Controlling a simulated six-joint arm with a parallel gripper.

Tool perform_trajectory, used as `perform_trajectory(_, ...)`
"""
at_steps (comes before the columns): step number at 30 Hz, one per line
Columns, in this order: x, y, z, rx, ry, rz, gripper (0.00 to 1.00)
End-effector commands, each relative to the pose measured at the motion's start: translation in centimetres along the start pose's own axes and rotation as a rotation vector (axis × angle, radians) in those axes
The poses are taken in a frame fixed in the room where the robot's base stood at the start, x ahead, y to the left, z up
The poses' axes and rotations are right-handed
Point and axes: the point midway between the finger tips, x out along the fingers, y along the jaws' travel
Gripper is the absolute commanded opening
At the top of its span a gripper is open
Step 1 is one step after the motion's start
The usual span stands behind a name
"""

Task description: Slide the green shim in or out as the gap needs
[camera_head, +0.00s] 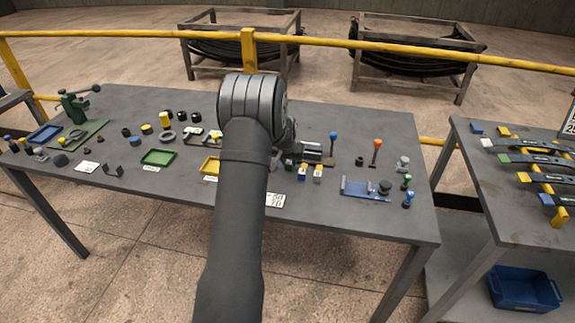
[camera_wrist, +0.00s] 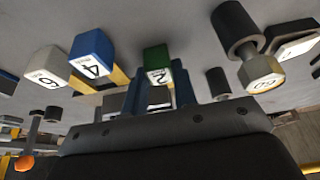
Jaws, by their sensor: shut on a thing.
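In the wrist view the green shim (camera_wrist: 157,63), a block with a white face marked 2, stands upper middle. My gripper (camera_wrist: 157,88) has its two blue fingers on either side of the shim and is shut on it. The dark gripper body covers the lower part of that view. A blue block (camera_wrist: 91,52) marked 4 and a white block (camera_wrist: 48,66) marked 6, with yellow strips, sit to the left, apart from the fingers. The gap is not clearly visible.
In the wrist view a dark cylinder (camera_wrist: 235,27) and a weight marked 60 (camera_wrist: 263,74) are right of the shim. In the head view a blue-topped post (camera_head: 333,136), an orange-topped post (camera_head: 377,144) and a blue plate (camera_head: 362,189) stand right of my arm. Trays lie left.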

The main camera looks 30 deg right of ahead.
Motion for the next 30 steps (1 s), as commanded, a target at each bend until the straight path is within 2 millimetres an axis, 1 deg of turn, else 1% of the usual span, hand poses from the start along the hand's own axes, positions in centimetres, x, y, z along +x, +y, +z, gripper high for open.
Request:
perform_trajectory(1, 0.0, -0.1, -0.4, 0.000, 0.009, -0.001, 0.00)
perform_trajectory(8, 0.0, 0.0, -0.6, 0.000, 0.014, -0.001, 0.00)
perform_trajectory(9, 0.0, 0.0, -0.6, 0.000, 0.014, -0.001, 0.31)
perform_trajectory(12, 0.0, 0.0, -0.5, 0.000, 0.012, -0.001, 0.47)
perform_trajectory(20, 0.0, 0.0, -0.4, 0.000, 0.009, -0.001, 0.47)
perform_trajectory(23, -0.5, 0.0, -0.4, 0.000, 0.009, -0.001, 0.47)
perform_trajectory(26, -1.5, 0.0, -0.4, 0.000, 0.009, -0.001, 0.47)
perform_trajectory(29, -3.2, 0.0, -0.4, 0.000, 0.010, -0.001, 0.47)
perform_trajectory(30, -4.0, 0.0, -0.4, 0.000, 0.010, -0.001, 0.47)
